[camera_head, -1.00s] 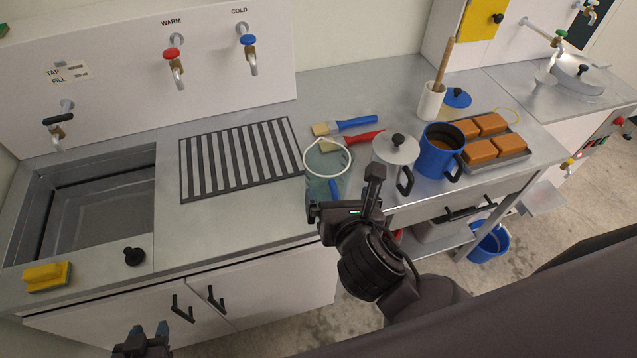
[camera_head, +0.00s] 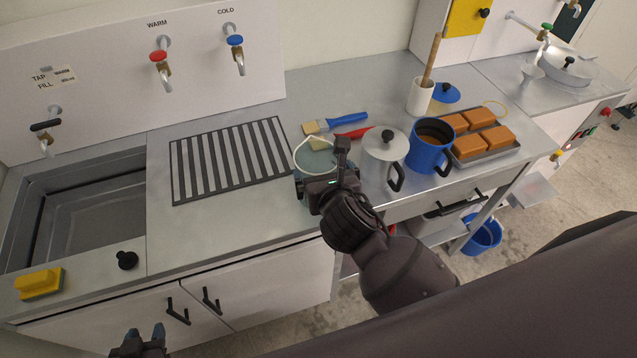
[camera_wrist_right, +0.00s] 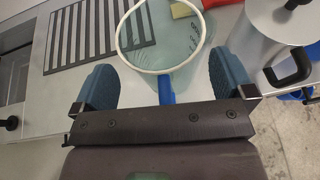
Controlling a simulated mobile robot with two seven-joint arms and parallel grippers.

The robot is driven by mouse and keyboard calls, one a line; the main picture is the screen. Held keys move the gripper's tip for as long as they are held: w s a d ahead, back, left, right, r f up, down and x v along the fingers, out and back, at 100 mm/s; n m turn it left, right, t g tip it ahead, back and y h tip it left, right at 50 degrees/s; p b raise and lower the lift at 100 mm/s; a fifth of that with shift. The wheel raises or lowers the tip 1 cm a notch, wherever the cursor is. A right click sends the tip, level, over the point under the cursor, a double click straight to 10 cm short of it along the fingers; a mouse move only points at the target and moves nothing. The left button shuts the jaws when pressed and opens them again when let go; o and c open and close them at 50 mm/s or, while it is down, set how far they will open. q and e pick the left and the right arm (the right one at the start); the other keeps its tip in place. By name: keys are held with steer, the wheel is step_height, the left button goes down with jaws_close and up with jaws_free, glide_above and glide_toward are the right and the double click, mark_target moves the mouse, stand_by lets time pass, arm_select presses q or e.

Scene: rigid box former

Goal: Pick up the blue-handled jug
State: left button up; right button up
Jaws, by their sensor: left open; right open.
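The blue-handled jug is a see-through jug with a white rim (camera_head: 299,148). It stands on the steel counter, partly hidden behind my right gripper (camera_head: 320,178) in the head view. In the right wrist view the jug (camera_wrist_right: 158,45) is just ahead, with its blue handle (camera_wrist_right: 166,88) between the two spread fingers of my right gripper (camera_wrist_right: 164,80). The fingers look apart from the handle, and the gripper is open and empty. My left gripper (camera_head: 144,336) is open and empty at the bottom left, low in front of the cabinet doors.
Right of the jug stand a lidded metal pot (camera_head: 383,160) and a blue jug with brown contents (camera_head: 428,153). Brushes with blue (camera_head: 345,120) and red (camera_head: 353,133) handles lie behind it. The striped mat (camera_head: 228,160) to the left is clear. A sink (camera_head: 85,215) lies further left.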

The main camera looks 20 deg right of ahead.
steer(key=x, duration=0.2)
steer(key=shift+w+f, duration=0.1)
steer(key=shift+w, duration=0.3)
steer(key=shift+c, duration=0.2)
steer(key=c, duration=0.8)
steer(key=shift+c, duration=0.2)
